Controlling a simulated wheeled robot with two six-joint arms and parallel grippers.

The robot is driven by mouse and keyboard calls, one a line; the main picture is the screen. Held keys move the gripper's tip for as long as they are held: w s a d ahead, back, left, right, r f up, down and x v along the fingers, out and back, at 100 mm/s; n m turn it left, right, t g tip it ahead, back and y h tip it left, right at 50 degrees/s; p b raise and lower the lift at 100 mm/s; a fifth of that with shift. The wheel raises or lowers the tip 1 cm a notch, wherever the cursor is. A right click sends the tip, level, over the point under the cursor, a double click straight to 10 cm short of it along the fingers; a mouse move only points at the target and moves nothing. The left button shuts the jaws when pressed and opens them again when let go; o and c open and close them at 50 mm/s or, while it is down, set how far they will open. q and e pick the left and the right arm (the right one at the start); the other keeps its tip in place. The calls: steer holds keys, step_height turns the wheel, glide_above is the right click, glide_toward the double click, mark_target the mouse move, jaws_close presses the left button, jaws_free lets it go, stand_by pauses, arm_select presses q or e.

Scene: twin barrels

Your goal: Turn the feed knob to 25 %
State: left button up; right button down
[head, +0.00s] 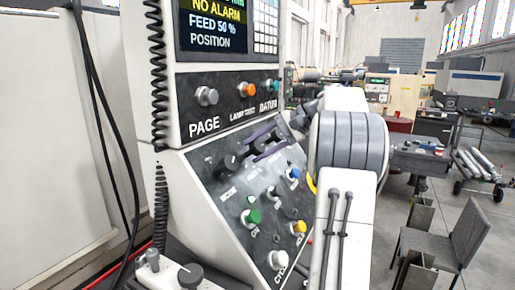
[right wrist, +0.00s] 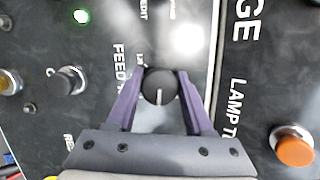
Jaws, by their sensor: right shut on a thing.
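The feed knob (right wrist: 158,85) is a round black knob with a short pale pointer line, in the middle of the right wrist view. The FEED lettering stands just left of it there. The purple fingers of my right gripper (right wrist: 159,93) are shut on its two sides. In the head view my right gripper (head: 264,143) reaches to the sloped control panel and mostly hides the feed knob. The screen (head: 213,27) above reads "FEED 50 %".
A black knob (head: 229,163) sits left of the gripper. Blue (head: 293,174), green (head: 253,216), yellow (head: 299,227) and white (head: 278,259) buttons lie lower. An orange button (head: 247,90) is above, beside a grey knob (head: 207,96). A coiled cable (head: 157,70) hangs at left.

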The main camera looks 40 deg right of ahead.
steer(key=n+g, duration=0.1)
steer(key=n, duration=0.3)
steer(key=shift+n+h, duration=0.3)
steer(key=n+h+b, duration=0.1)
steer(key=n, duration=0.3)
steer(key=shift+d+n+g, duration=0.1)
steer(key=shift+n+g, duration=0.3)
steer(key=shift+f, duration=0.1)
steer(key=shift+c, duration=1.7)
jaws_free()
steer(key=p+v, duration=0.2)
steer(key=v, duration=0.8)
steer(key=shift+s+r, duration=0.2)
steer(key=shift+r, duration=0.05)
